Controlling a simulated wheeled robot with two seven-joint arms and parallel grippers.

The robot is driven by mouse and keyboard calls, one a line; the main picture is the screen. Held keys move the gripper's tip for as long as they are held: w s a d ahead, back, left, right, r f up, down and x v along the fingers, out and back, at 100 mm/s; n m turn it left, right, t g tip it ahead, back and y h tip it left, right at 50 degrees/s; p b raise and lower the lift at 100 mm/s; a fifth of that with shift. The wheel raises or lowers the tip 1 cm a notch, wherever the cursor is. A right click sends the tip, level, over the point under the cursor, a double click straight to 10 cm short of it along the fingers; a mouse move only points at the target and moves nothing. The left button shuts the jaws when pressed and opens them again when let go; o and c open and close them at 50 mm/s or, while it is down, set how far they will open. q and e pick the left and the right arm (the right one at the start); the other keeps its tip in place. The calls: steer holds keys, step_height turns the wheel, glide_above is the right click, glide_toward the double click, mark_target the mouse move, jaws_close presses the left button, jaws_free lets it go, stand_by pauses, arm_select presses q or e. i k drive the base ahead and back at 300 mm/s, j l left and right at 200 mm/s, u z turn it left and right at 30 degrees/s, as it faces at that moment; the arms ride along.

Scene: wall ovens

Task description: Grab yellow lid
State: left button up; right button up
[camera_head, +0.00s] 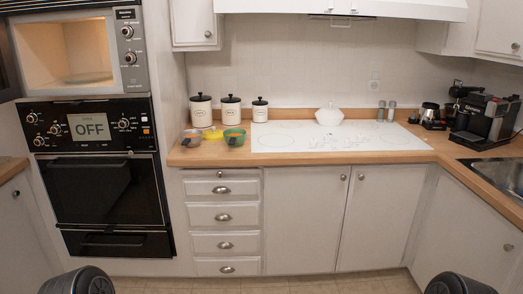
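The yellow lid (213,133) is on the wooden counter, small in view, left of the white cooktop. It sits between a greyish bowl (191,138) on its left and a green bowl (234,138) on its right. Whether it touches them is too small to tell. Neither of my grippers is in view; only dark rounded parts, which look like my arms, show at the bottom left and bottom right edges.
Several white canisters with black lids (201,111) stand behind the bowls. The white cooktop (290,138) holds a white lidded dish (329,115). A wall oven (100,185) stands at left, with an open microwave (68,50) above. A coffee machine (487,118) and sink (500,173) are at right.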

mark_target(214, 134)
steer(key=i+z, duration=0.1)
steer(key=i, duration=0.45)
steer(key=i+j+z, duration=0.1)
steer(key=i, duration=0.5)
steer(key=i+j+z, duration=0.15)
steer(key=i, duration=0.4)
steer(key=i+j+z, duration=0.1)
steer(key=i+j, duration=0.15)
steer(key=i, duration=0.3)
